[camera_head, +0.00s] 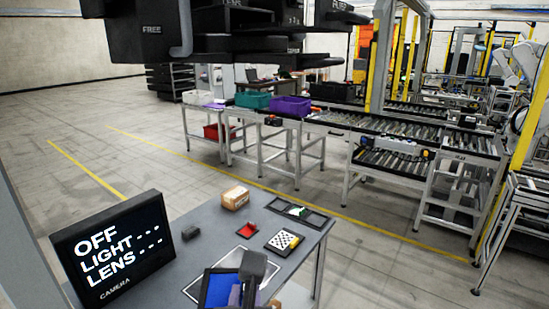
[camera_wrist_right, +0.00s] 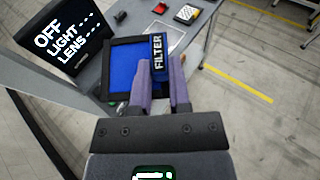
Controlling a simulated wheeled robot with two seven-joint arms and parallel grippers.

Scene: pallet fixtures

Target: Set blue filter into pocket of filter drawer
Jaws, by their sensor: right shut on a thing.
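The blue filter is a flat blue panel in a black frame, seen in the right wrist view (camera_wrist_right: 123,66) and at the bottom of the head view (camera_head: 219,289). A black tab with the word FILTER stands at its right side. My right gripper (camera_wrist_right: 162,64), with purple fingers, is shut on this tab. The panel is in front of the grey table, partly hidden by tab and fingers; I cannot tell its height. I cannot pick out the filter drawer or its pocket for certain; black units with labels (camera_head: 235,45) hang at the top of the head view. My left gripper is not in view.
The grey table (camera_head: 212,217) holds a black screen (camera_head: 113,249), a cardboard box (camera_head: 235,198), a small red piece (camera_head: 248,230), a checkered plate (camera_head: 284,242) and a dark tray (camera_head: 318,220). Roller conveyors (camera_head: 400,130) stand behind, beyond open floor.

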